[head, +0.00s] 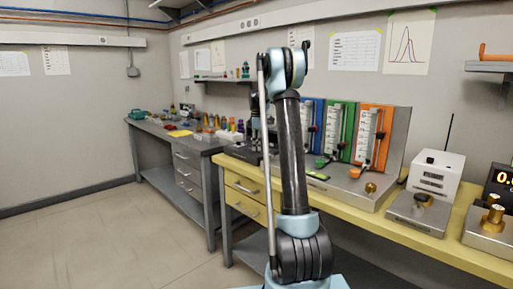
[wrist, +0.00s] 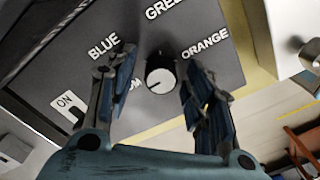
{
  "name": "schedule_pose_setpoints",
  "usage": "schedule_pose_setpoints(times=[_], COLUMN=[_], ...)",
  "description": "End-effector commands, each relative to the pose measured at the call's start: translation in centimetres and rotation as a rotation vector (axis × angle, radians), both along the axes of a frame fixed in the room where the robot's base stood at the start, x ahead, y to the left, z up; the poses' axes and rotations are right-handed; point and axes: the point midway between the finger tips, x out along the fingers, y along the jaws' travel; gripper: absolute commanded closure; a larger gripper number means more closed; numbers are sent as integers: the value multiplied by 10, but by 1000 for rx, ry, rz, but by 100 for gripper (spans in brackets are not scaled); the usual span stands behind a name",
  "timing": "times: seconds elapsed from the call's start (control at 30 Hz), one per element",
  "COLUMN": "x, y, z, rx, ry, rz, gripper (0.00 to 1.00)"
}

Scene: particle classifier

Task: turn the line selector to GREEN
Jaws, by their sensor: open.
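The line selector is a round knob (wrist: 160,72) with a pale cap and dark rim on a dark panel (wrist: 215,28). The labels BLUE, GREEN and ORANGE fan around it from left to right, with GREEN partly cut off at the top. A small dark mark on the cap seems to point to the lower left, away from GREEN. My gripper (wrist: 158,66) is open, with one finger on each side of the knob and visible gaps to it. In the head view my arm hides most of the gripper and the knob.
An ON switch (wrist: 68,108) sits at the panel's lower left. In the head view, blue, green (head: 338,130) and orange (head: 374,135) flow-tube panels stand on the yellow bench (head: 400,228). A white box (head: 434,172) stands to their right. The floor at left is clear.

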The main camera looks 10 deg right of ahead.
Motion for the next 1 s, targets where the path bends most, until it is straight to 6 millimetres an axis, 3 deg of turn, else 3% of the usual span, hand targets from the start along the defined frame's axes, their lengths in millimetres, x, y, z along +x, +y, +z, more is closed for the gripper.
schedule_pose_setpoints(times=[0.17,0.37,0.73,1.0], x=[0,0,1,1], y=[0,0,0,0], z=[0,0,0,0], rx=[0,0,-1,0], ry=[0,0,-2,-3], rz=[0,0,-32,-184], gripper=[52,97,97,97])
